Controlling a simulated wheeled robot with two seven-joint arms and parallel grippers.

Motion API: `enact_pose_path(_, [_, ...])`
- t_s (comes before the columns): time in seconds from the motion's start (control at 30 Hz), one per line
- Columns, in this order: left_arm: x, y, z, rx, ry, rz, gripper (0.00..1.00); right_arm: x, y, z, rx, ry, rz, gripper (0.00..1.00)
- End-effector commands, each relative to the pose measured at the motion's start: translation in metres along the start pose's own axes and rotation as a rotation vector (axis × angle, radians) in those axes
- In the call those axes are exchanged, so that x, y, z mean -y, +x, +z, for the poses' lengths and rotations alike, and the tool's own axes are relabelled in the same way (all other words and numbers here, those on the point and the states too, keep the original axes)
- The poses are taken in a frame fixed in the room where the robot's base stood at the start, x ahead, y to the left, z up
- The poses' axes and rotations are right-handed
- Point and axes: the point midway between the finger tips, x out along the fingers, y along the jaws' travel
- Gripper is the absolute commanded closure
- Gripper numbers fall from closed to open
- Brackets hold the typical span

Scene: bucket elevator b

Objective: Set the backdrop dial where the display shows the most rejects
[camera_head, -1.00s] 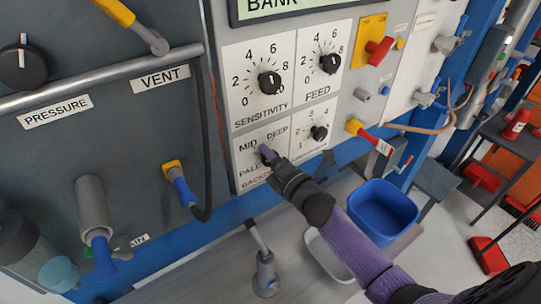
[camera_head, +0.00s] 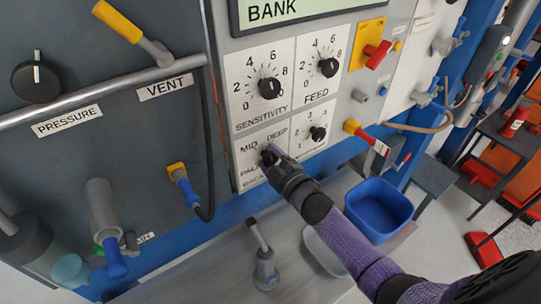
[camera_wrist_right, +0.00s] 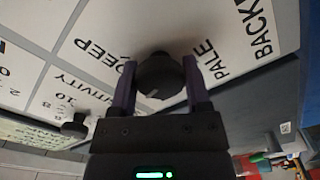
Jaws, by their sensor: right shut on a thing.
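The backdrop dial is a dark knob on a white plate marked PALE, MID and DEEP, at the lower left of the group of dials. My right gripper (camera_head: 272,156) reaches it from the lower right and hides most of it. In the right wrist view the backdrop dial (camera_wrist_right: 159,76) sits between the two purple fingers of my right gripper (camera_wrist_right: 158,88), which are shut on it. Its exact setting is hard to read. The display (camera_head: 290,10) shows at the top edge with the word BANK; the rest is cut off. My left gripper is not in view.
The sensitivity dial (camera_head: 269,88), feed dial (camera_head: 329,67) and a smaller dial (camera_head: 318,133) surround it closely. A red and yellow lever (camera_head: 366,136) sticks out at the right.

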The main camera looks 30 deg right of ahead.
Motion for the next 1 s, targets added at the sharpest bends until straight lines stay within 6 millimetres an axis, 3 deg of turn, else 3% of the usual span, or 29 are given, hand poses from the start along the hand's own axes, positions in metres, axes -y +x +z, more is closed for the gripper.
enact_pose_path(0.53, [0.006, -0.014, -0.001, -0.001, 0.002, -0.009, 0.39, 0.0, 0.0, 0.0, 0.002, 0.512, -0.002, 0.98])
enact_pose_path(1.0, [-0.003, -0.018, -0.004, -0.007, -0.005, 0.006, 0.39, 0.001, -0.001, 0.001, 0.003, 0.851, -0.002, 0.98])
